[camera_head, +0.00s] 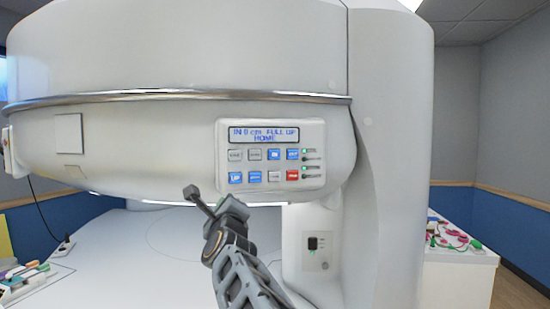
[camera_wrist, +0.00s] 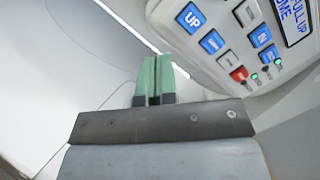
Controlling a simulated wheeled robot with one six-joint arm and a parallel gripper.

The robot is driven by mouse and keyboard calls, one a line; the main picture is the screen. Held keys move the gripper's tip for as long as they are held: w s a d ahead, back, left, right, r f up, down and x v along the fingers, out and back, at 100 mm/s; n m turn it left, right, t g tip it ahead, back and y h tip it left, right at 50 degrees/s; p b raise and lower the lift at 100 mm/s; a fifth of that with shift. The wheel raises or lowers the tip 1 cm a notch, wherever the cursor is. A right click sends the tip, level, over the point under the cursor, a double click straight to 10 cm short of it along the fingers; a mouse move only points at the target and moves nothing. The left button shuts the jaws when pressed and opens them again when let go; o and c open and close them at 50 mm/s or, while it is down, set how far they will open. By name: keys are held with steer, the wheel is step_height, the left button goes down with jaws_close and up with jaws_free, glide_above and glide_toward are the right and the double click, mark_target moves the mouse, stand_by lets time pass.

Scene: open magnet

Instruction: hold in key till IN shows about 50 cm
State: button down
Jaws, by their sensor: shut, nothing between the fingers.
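The control panel (camera_head: 271,160) is on the magnet's curved front in the head view. Its display (camera_head: 264,134) reads "IN 0 cm FULL UP" and "HOME". The blue IN key (camera_head: 275,155) is in the upper row, left of another blue key (camera_head: 293,154). My gripper (camera_head: 191,192) is left of and below the panel, apart from it. In the wrist view its green fingertips (camera_wrist: 154,80) are together and empty.
The white table (camera_head: 130,245) is under the magnet. A small switch box (camera_head: 314,243) is on the pedestal below the panel. A white cart (camera_head: 455,262) with colored items stands at right. Small items (camera_head: 25,275) lie at far left.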

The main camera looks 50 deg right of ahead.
mark_target(276, 155)
steer(key=s+d+r+m+g+h, duration=0.9)
steer(key=d+r+m+h, duration=0.2)
steer(key=m, duration=1)
steer(key=shift+s+r+h+p, duration=0.35)
steer(key=shift+r+h, duration=0.05)
steer(key=shift+h, duration=0.1)
steer(key=shift+w, duration=0.1)
steer(key=shift+w+d+p, duration=0.7)
steer(key=shift+w+d, duration=0.1)
steer(key=shift+w, duration=0.45)
steer(key=shift+w+d+p, duration=0.65)
steer(key=shift+w+d, duration=0.1)
steer(key=shift+w, duration=0.45)
steer(key=shift+w+d+p, duration=0.7)
steer(key=shift+w+d, duration=0.1)
steer(key=shift+w, duration=0.45)
steer(key=shift+f, duration=0.1)
steer(key=shift+w+d+b, duration=0.2)
steer(key=shift+w+b, duration=0.1)
steer(key=shift+b, duration=0.1)
